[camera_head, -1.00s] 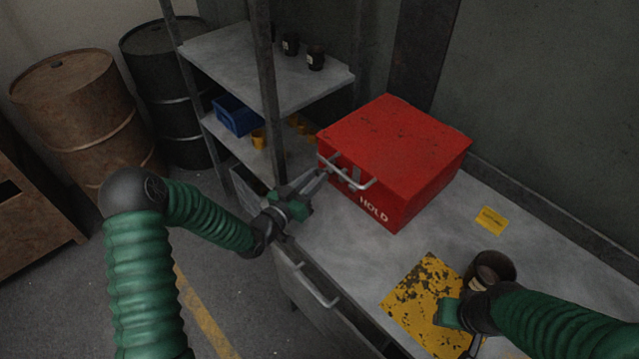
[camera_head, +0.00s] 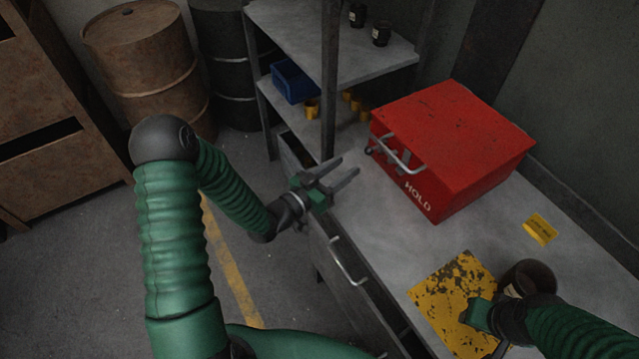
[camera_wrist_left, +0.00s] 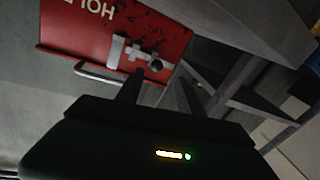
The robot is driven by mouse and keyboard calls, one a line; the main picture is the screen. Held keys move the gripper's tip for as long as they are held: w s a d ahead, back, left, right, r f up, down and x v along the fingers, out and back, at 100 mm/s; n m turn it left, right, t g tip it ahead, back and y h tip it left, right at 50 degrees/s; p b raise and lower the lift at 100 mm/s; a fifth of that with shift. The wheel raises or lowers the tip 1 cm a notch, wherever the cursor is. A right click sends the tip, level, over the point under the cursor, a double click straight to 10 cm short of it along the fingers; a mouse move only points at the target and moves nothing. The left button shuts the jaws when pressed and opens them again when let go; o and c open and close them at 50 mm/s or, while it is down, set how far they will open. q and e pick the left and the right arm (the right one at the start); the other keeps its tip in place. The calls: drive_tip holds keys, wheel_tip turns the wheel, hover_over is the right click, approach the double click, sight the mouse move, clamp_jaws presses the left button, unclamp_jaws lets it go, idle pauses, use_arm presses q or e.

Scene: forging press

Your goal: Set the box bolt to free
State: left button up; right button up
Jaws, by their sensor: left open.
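The red box (camera_head: 455,145) stands on the grey workbench, with the word HOLD and a metal bar handle (camera_head: 400,158) on its front. The bolt, a grey metal piece with a round knob (camera_wrist_left: 135,55), shows on that front in the left wrist view. In the head view the handle partly hides it. My left gripper (camera_head: 348,166) is open and empty, left of the box front and apart from it. Its fingers also show in the wrist view (camera_wrist_left: 155,92), below the bolt. My right gripper (camera_head: 478,314) is over the yellow plate; its jaws are unclear.
A worn yellow plate (camera_head: 445,291), a dark cup (camera_head: 530,277) and a yellow tag (camera_head: 540,229) are on the bench. A drawer handle (camera_head: 347,262) juts from the bench front. A metal shelf (camera_head: 330,40) stands behind my left gripper.

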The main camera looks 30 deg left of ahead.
drive_tip(key=shift+a+f+b, duration=0.1)
drive_tip(key=shift+f+b, duration=0.2)
drive_tip(key=shift+f, duration=0.05)
use_arm(q)
drive_tip(key=v, duration=0.9)
drive_tip(key=shift+s+a, duration=0.25)
drive_tip(key=shift+f, duration=0.1)
